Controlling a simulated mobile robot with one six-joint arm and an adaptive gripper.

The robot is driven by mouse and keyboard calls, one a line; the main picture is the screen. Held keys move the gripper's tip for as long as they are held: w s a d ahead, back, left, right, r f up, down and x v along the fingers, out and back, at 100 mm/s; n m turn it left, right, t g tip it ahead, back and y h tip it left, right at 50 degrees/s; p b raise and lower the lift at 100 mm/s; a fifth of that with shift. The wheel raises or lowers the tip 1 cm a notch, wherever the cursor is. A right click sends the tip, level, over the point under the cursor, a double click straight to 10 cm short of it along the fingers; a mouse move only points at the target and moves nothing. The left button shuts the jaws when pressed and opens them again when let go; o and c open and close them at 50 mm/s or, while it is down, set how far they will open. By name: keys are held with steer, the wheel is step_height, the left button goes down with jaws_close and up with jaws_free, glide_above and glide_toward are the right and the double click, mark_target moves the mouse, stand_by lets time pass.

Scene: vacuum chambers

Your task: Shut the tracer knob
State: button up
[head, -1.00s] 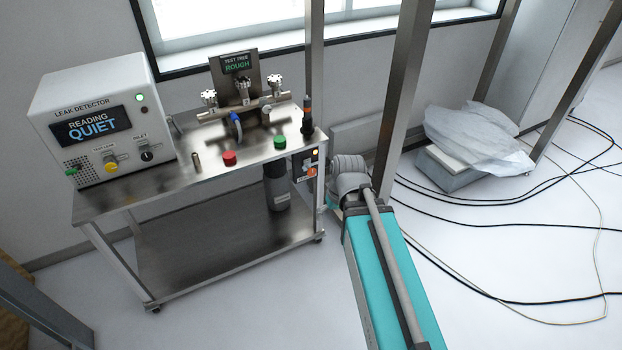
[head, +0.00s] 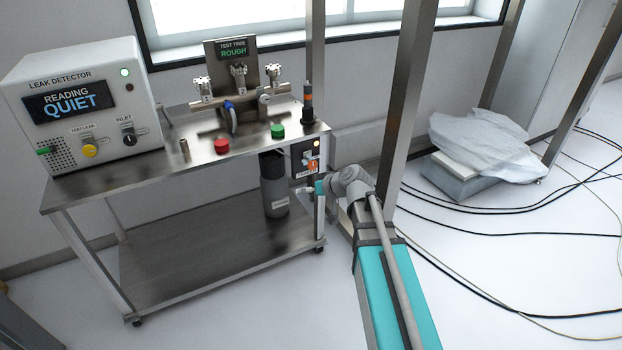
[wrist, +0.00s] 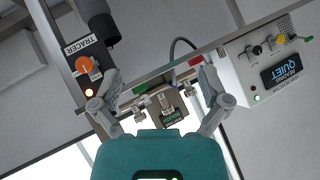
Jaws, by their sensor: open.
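The orange tracer knob (head: 313,167) is on a dark panel at the right end of the steel cart. In the wrist view, which is upside down, the knob (wrist: 84,66) shows at the left on the panel marked TRACER, with a lit amber lamp (wrist: 89,93) near it. I cannot tell the knob's setting. My gripper (wrist: 158,75) is open and empty, its fingers apart; the knob lies outside them, beyond the left finger. In the head view only a small part of my gripper (head: 303,190) shows, just below the panel.
The leak detector (head: 75,105) reads QUIET, and the test tree sign (head: 233,50) reads ROUGH. A dark cylinder (head: 273,185) stands beside the panel. A steel post (head: 405,100) rises close to my arm. Cables (head: 470,205) lie on the floor at the right.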

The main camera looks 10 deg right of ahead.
steer(key=w+d+f+m+t+b, duration=0.1)
steer(key=w+d+f+t+b, duration=0.25)
steer(key=w+f+b, duration=0.5)
steer(key=m+t+h+b, duration=0.25)
steer(key=t+b, duration=0.35)
steer(key=b, duration=0.6)
glide_toward(313, 165)
steer(key=shift+m+y, duration=0.25)
steer(key=shift+m, duration=0.2)
steer(key=shift+d+v, duration=0.1)
steer(key=shift+v, duration=0.95)
steer(key=shift+d+v, duration=0.15)
steer(key=shift+v, duration=0.9)
steer(key=shift+w, duration=0.15)
steer(key=x, duration=1.3)
steer(key=shift+w+a+f, duration=0.15)
steer(key=shift+w, duration=0.2)
